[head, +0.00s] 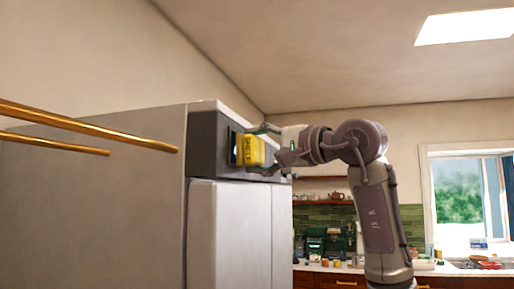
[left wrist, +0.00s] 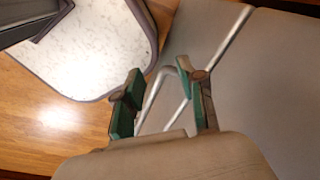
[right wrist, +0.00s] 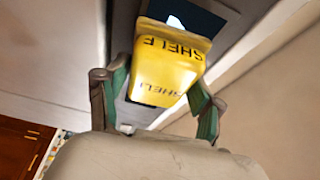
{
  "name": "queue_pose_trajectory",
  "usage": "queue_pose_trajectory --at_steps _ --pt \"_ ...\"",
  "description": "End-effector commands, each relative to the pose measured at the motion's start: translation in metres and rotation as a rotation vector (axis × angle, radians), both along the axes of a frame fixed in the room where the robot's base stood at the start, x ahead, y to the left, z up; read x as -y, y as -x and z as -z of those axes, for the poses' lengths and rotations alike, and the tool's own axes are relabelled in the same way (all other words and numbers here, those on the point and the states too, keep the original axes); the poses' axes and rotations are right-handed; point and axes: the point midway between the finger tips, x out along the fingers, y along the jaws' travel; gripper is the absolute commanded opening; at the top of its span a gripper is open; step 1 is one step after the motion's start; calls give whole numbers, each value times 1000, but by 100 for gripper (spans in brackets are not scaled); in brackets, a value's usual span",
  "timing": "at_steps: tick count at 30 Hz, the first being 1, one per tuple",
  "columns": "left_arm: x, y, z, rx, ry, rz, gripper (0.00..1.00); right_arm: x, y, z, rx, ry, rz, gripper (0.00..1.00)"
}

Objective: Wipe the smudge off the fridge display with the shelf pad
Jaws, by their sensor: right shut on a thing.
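The yellow shelf pad (head: 250,150), lettered SHELF, is in my right gripper (head: 268,146), high at the fridge's upper front. In the right wrist view the pad (right wrist: 165,75) sits between the two green-lined fingers of my right gripper (right wrist: 160,95), which is shut on it. The fridge display (head: 233,147) is a dark panel just beyond the pad; part of it shows in the right wrist view (right wrist: 205,20). The pad hides much of it, and I cannot tell whether they touch. A pale patch shows at the pad's far edge; I cannot tell if it is the smudge. My left gripper (left wrist: 165,100) is open and empty.
The grey fridge (head: 230,230) fills the left and middle of the head view. Golden rails (head: 90,128) cross at the left. A counter with several items (head: 335,266) and a window (head: 470,195) are at the back right. Wooden floor (left wrist: 50,135) shows in the left wrist view.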

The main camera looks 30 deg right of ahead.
Motion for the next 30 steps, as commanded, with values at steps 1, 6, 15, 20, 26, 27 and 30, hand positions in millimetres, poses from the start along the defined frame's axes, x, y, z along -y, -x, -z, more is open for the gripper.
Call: queue_pose_trajectory --at_steps 1,6,15,20,26,27,30 --pt "0 0 -7 1 0 0 40 5 -3 -3 -3 -1 2 39" --pt "1 0 -16 1 1 0 40 17 -13 -3 -3 -1 2 39" --pt "1 -1 -22 1 2 0 40 26 -20 -2 -2 -2 1 39" --pt "1 -1 -33 1 2 0 40 36 -30 -3 -3 -2 2 39" --pt "1 -1 -44 1 2 -1 40 46 -41 -2 -3 -1 1 39" --pt "1 -1 -45 1 1 -1 40 48 -42 -2 -2 -1 1 39" --pt "1 -1 -45 1 1 -1 40 49 -44 -1 -1 -1 1 39"
